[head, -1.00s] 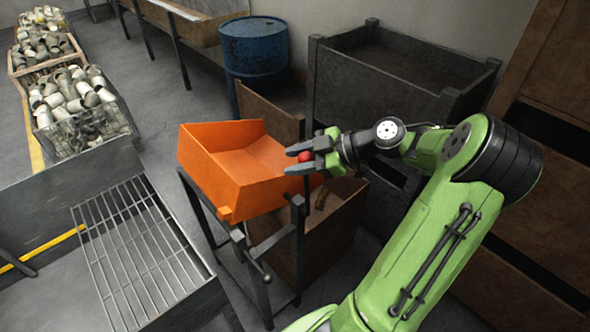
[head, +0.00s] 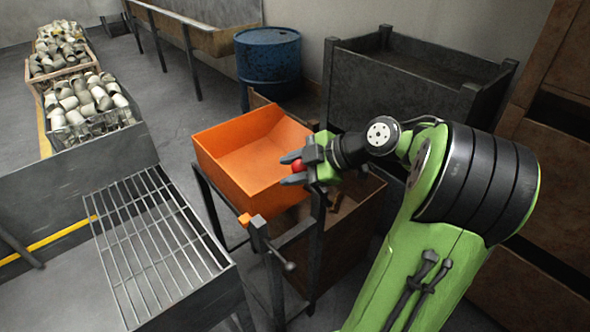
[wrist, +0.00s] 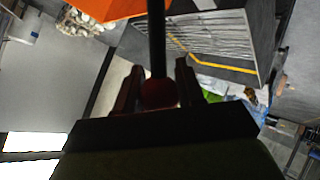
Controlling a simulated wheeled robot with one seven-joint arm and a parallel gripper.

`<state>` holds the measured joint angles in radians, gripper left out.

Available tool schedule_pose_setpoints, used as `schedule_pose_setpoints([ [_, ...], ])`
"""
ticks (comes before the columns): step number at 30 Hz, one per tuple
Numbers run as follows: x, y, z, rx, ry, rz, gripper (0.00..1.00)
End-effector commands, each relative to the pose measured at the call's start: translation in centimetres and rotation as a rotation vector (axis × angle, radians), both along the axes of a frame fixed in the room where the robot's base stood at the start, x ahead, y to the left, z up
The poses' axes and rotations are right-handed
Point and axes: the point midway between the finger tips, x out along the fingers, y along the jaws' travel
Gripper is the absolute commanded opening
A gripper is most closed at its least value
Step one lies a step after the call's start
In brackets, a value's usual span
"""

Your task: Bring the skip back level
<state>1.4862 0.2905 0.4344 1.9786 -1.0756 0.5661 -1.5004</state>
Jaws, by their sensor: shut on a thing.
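The orange skip (head: 236,172) sits on a dark metal stand (head: 212,208), with its open inside facing up. Its right part is partly hidden behind my gripper, and I cannot tell exactly how level it is. My gripper (head: 296,167) is at the skip's right side, shut on a red ball knob (head: 298,165). In the wrist view the knob (wrist: 158,93) is between the two fingers, at the end of a black rod (wrist: 156,40). A small orange tab (head: 245,220) shows by the stand's front post.
A brown bin (head: 318,250) stands under the skip's right side. A large dark bin (head: 400,72) and a blue drum (head: 268,62) stand behind. A grated metal table (head: 158,240) is at the left, with crates of parts (head: 100,130) beyond.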

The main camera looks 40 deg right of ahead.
Motion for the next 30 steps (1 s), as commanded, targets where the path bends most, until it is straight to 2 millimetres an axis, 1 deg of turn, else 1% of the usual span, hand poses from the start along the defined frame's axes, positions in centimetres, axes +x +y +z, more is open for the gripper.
schedule_pose_setpoints([
  [1,-0.2,0.7,-0.6,0.017,0.021,0.02,0.0],
  [6,-0.2,0.7,-0.6,0.018,0.021,0.02,0.0],
  [7,-0.2,0.7,-0.6,0.018,0.022,0.02,0.39],
  [11,-0.2,0.7,-0.6,0.016,0.02,0.019,0.59],
  [12,-0.2,0.6,-0.6,0.016,0.019,0.018,0.62],
  [19,-0.2,0.4,-0.4,0.012,0.017,0.011,0.62],
  [22,-0.7,0.0,0.1,0.011,0.016,0.008,0.62],
  [26,-2.7,-1.3,2.0,0.01,0.015,0.006,0.62],
  [30,-5.6,-3.0,4.5,0.01,0.016,0.006,0.62],
])
